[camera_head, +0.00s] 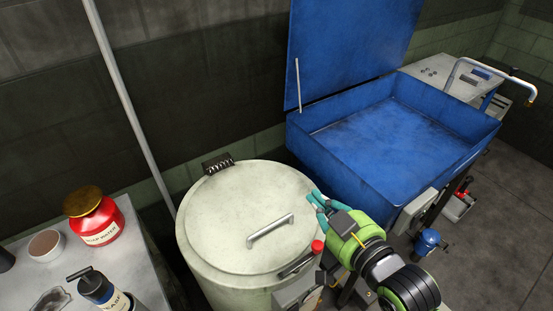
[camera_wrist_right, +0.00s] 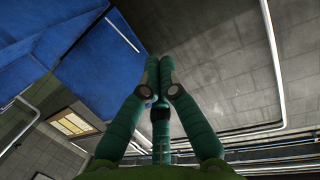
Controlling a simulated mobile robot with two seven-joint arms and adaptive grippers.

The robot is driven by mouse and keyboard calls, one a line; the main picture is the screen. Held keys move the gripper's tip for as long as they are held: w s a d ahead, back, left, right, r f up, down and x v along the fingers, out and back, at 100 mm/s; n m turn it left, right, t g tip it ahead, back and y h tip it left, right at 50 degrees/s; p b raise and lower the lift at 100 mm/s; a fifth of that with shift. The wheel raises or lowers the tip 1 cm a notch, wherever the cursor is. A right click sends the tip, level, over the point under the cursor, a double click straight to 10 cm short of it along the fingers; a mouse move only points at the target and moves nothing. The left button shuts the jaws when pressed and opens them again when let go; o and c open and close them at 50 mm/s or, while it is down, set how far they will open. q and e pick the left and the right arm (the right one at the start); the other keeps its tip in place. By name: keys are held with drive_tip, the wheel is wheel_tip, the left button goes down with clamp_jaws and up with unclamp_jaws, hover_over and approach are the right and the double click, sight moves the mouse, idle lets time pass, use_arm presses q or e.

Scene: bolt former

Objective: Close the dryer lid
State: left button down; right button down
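A round, pale cream drum (camera_head: 232,288), which I take to be the dryer, stands in the middle of the head view. Its lid (camera_head: 225,215) lies flat over the top, with a metal bar handle (camera_head: 270,230) on it and a dark hinge (camera_head: 218,164) at the back. I cannot tell if a small gap is left under the lid. My right gripper (camera_head: 318,201) is at the lid's right edge; contact is unclear. In the right wrist view its teal fingers (camera_wrist_right: 159,62) meet at the tips with nothing between them. My left gripper is not in view.
A blue basin (camera_head: 390,135) with its own blue lid (camera_head: 345,45) raised stands behind right. A red knob (camera_head: 317,246) and latch sit at the drum's front right. A side table (camera_head: 120,262) at left holds a red jar (camera_head: 95,215), a cup and a pump bottle.

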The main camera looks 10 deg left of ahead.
drive_tip(key=a+r+n+y, duration=0.2)
drive_tip(key=a+r+y, duration=0.15)
drive_tip(key=r, duration=0.25)
drive_tip(key=p+x, duration=0.3)
drive_tip(key=x, duration=0.7)
drive_tip(key=f, duration=0.1)
drive_tip(key=s+d+f, duration=0.1)
drive_tip(key=f, duration=0.1)
drive_tip(key=shift+s+d+h+p, duration=0.25)
drive_tip(key=shift+s+d+p, duration=0.1)
drive_tip(key=shift+p, duration=0.05)
